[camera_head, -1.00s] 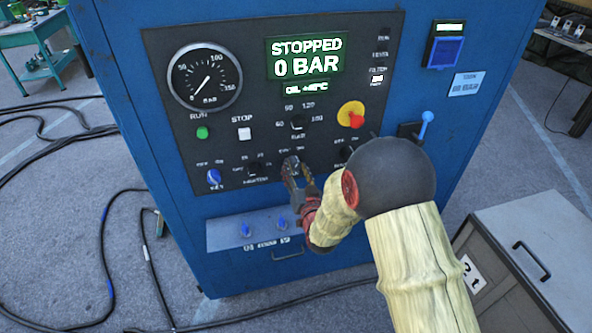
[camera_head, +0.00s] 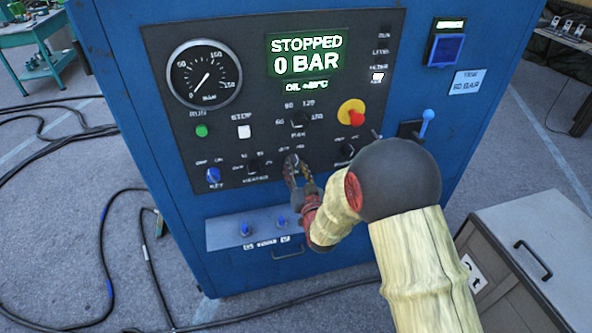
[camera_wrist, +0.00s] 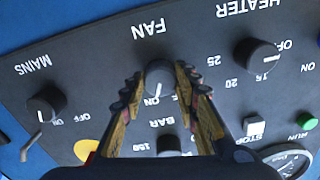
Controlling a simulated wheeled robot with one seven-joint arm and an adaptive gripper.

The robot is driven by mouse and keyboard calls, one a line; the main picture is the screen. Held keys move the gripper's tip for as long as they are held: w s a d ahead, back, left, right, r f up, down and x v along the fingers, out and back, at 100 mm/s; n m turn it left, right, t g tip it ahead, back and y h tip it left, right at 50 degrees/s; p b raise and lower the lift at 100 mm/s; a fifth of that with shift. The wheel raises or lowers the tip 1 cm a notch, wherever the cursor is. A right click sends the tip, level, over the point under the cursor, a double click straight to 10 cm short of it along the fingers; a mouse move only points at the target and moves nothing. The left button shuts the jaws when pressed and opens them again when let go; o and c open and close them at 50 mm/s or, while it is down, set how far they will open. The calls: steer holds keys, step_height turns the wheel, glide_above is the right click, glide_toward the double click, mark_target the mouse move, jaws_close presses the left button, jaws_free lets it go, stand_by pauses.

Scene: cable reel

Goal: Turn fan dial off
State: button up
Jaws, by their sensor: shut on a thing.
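The fan dial (camera_wrist: 159,79) is a dark round knob under the label FAN, which appears upside down in the wrist view. My gripper (camera_wrist: 158,78) has one finger on each side of the knob and is shut on it. A short pale mark shows on the knob, on the side near the ON label (camera_wrist: 151,101). The OFF label is not visible there, and I cannot tell the exact setting. In the head view my gripper (camera_head: 302,182) reaches the lower part of the dark panel (camera_head: 230,130) and hides the fan dial.
The heater dial (camera_wrist: 256,56), mains dial (camera_wrist: 46,103) and bar dial (camera_wrist: 168,143) sit around the fan dial. A blue lever (camera_head: 427,121) sticks out right of the panel. The screen (camera_head: 307,54) reads STOPPED, 0 BAR. A grey case (camera_head: 530,220) stands at right.

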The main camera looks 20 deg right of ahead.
steer(key=n+b, duration=0.4)
steer(key=n, duration=0.1)
steer(key=n+b, duration=0.3)
steer(key=n, duration=0.2)
steer(key=shift+n, duration=0.4)
steer(key=shift+r, duration=0.1)
stand_by(0.3)
steer(key=o, duration=1.2)
steer(key=shift+c, duration=0.2)
steer(key=shift+s, duration=0.1)
steer(key=s, duration=1.1)
steer(key=shift+s, duration=0.4)
